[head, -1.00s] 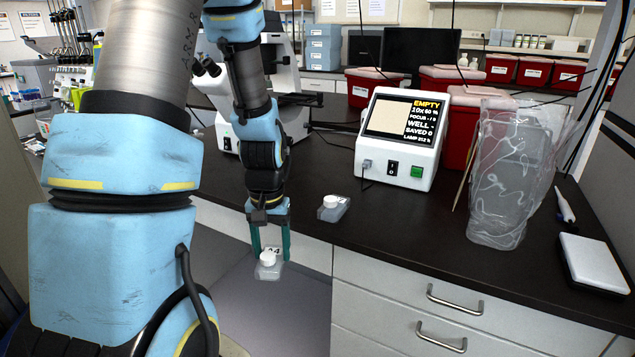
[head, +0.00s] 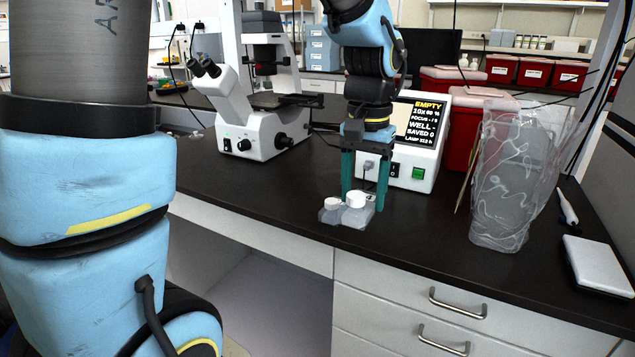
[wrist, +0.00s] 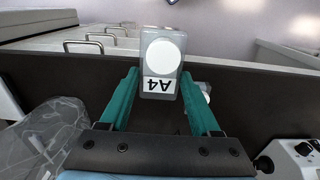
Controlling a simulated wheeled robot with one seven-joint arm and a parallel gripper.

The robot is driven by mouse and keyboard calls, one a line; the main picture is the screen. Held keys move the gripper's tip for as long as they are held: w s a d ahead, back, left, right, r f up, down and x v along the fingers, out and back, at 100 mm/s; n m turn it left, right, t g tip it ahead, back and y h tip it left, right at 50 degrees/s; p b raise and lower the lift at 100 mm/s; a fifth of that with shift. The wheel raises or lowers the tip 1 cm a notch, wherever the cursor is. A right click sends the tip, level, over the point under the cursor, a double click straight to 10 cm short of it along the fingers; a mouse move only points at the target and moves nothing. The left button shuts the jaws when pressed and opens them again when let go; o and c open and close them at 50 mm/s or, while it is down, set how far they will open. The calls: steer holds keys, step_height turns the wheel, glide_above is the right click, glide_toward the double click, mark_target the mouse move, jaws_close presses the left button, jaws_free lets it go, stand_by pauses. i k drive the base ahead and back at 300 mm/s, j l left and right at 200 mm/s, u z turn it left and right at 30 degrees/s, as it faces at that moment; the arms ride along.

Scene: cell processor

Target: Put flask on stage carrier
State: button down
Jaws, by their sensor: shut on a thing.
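My gripper (head: 364,204) is shut on a clear flask (head: 357,216) with a white cap, held over the front part of the dark bench. In the wrist view the flask (wrist: 150,92) shows its A4 label between the green fingers of my gripper (wrist: 159,76). A second white-capped flask (head: 329,215) is on the bench directly left of the held one in the head view; the two overlap there, and I cannot tell whether they touch. The microscope (head: 262,135) stands further back left, with its dark stage (head: 285,101) in view. The carrier on it is not clear.
A control box (head: 415,140) with a screen reading EMPTY stands behind my gripper. A clear bag (head: 508,180) and red bins (head: 465,130) are to the right. A white flat device (head: 597,264) lies at the far right. The bench between microscope and flasks is clear.

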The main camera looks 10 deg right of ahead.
mark_target(300, 101)
steer(key=i, duration=0.95)
